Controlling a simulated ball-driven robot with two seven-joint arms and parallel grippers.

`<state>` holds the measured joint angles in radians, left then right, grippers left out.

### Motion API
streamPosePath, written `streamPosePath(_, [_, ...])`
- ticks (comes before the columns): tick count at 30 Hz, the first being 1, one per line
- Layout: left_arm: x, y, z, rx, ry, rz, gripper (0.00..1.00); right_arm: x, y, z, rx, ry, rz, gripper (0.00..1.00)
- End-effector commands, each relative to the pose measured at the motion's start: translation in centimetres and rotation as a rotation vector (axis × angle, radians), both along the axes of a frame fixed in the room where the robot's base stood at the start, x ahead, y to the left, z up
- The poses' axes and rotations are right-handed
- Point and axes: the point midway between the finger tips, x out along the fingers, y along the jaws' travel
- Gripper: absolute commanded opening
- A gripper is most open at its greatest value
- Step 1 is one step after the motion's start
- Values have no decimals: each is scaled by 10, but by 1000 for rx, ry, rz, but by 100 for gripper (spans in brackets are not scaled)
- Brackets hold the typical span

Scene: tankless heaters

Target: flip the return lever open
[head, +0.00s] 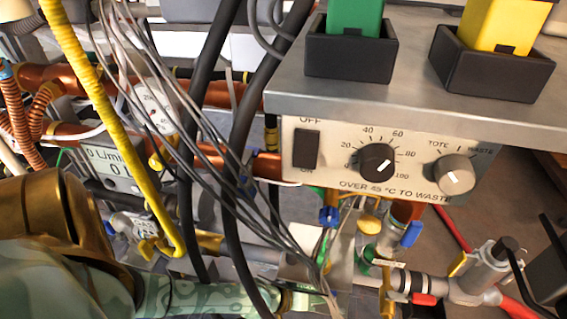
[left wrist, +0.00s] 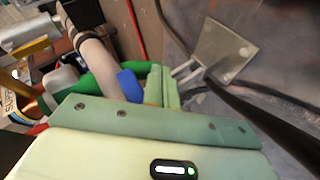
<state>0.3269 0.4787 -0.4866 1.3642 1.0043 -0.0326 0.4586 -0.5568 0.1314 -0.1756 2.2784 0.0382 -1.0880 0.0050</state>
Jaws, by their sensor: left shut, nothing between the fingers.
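In the head view, a blue lever (head: 412,233) sits on a pipe fitting below the control panel. Another blue handle (head: 328,215) is left of it. No readable label shows which one is the return lever. My left gripper (head: 298,300) reaches in low from the left, below these handles, partly behind cables. In the left wrist view, the green fingers (left wrist: 160,88) are shut and empty. A blue lever (left wrist: 130,85) is just left of them, close beside a pale pipe; I cannot tell whether they touch. My right gripper is not in view.
A control panel (head: 390,160) with a switch and two knobs hangs under a metal shelf (head: 420,95).

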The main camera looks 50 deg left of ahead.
Motion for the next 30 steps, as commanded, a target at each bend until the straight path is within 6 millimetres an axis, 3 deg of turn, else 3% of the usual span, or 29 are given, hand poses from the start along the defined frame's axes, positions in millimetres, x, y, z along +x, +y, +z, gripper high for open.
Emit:
streamPosePath(24, [4, 2, 4, -15, -20, 7, 0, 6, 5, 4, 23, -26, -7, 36])
streamPosePath(30, [-9, 7, 16, -13, -22, 6, 0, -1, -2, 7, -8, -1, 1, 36])
